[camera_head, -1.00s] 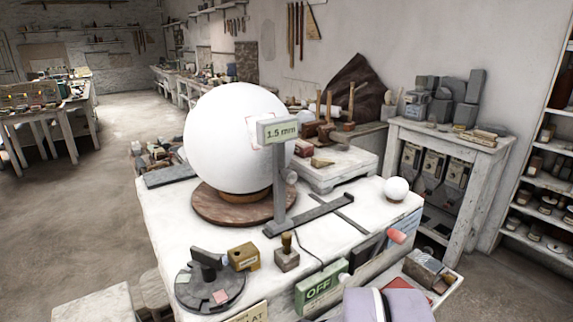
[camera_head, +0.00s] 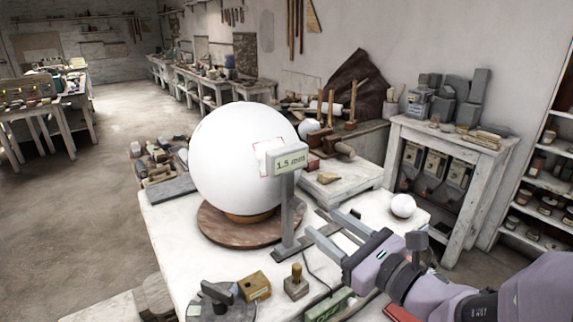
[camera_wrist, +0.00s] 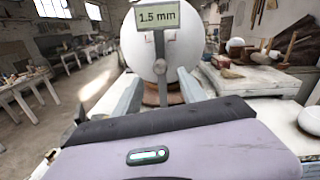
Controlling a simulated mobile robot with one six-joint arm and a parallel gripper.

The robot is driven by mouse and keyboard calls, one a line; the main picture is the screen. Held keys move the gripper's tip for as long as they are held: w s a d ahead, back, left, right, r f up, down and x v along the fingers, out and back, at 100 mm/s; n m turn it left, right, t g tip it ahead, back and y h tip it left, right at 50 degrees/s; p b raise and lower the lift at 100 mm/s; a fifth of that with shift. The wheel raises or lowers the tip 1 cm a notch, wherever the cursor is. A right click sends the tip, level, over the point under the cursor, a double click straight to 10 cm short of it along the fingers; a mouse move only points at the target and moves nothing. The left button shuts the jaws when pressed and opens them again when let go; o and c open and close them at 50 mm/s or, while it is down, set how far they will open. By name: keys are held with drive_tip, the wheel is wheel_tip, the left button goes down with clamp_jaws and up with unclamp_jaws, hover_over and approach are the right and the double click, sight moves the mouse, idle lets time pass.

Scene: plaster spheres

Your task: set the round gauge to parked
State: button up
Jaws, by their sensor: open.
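A grey post gauge (camera_head: 287,212) with a green display reading 1.5 mm (camera_head: 290,160) stands upright at the right of the large white sphere (camera_head: 235,160). The display also shows in the wrist view (camera_wrist: 158,18). The sphere sits on a round brown base (camera_head: 225,230). My gripper (camera_head: 329,227) is open and empty, its two fingers pointing toward the gauge post from the right. In the wrist view, the post and sphere lie ahead between the fingers (camera_wrist: 160,88). I cannot tell the gap to the post.
A dark round disc with a lever (camera_head: 208,311), a small wooden box (camera_head: 256,286) and a knobbed block (camera_head: 296,284) stand at the bench front. A small white sphere (camera_head: 403,205) lies at the right. Some clear white bench top (camera_head: 160,225) is at the left.

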sight(292, 199)
drive_tip(key=w+a+p, duration=0.1)
drive_tip(key=p, duration=0.2)
drive_tip(key=w+r+p, duration=0.1)
drive_tip(key=p, duration=0.3)
drive_tip(key=shift+a, duration=0.35)
drive_tip(key=x, duration=0.6)
drive_tip(key=f+x, duration=0.1)
drive_tip(key=x, duration=0.2)
drive_tip(key=shift+d, duration=0.1)
clamp_jaws()
idle(0.3)
